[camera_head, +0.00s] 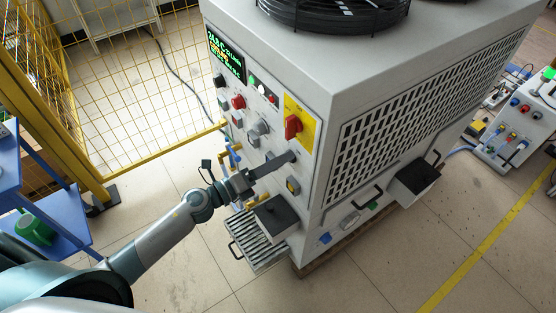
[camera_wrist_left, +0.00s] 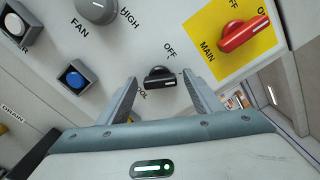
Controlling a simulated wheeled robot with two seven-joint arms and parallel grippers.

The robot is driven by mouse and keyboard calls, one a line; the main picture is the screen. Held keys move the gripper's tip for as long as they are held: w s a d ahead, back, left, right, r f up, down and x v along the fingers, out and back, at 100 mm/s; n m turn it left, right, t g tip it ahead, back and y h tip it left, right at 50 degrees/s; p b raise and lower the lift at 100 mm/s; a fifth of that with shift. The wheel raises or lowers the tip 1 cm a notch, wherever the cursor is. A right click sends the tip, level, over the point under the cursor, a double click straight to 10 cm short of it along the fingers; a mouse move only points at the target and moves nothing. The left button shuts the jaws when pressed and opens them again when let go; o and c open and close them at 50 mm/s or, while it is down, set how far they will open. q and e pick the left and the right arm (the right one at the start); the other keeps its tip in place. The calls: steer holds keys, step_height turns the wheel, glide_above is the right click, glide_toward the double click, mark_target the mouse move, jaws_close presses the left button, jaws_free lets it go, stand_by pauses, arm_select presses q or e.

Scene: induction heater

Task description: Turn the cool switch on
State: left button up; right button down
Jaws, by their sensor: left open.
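The cool switch (camera_wrist_left: 160,77) is a black knob on the white front panel. In the left wrist view OFF is printed above it, and a label ending in "OOL" is partly covered by a finger. Its handle lies roughly level. My left gripper (camera_head: 288,159) is open at the panel, with one finger on each side of the knob in the wrist view. I cannot tell whether the fingers touch it. In the head view the gripper hides the knob. My right gripper is not in view.
The red main switch (camera_head: 293,126) on its yellow plate is up and right of the gripper. The grey fan knob (camera_wrist_left: 97,10) and a blue button (camera_wrist_left: 74,79) are left in the wrist view. A yellow fence (camera_head: 130,85) stands left.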

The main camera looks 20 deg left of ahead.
arm_select(q)
steer(key=c, duration=1.1)
steer(key=shift+o, duration=0.2)
steer(key=n+p, duration=0.2)
steer(key=n, duration=0.2)
steer(key=o, duration=1.1)
steer(key=shift+c, duration=0.2)
steer(key=shift+s+a+f, duration=0.1)
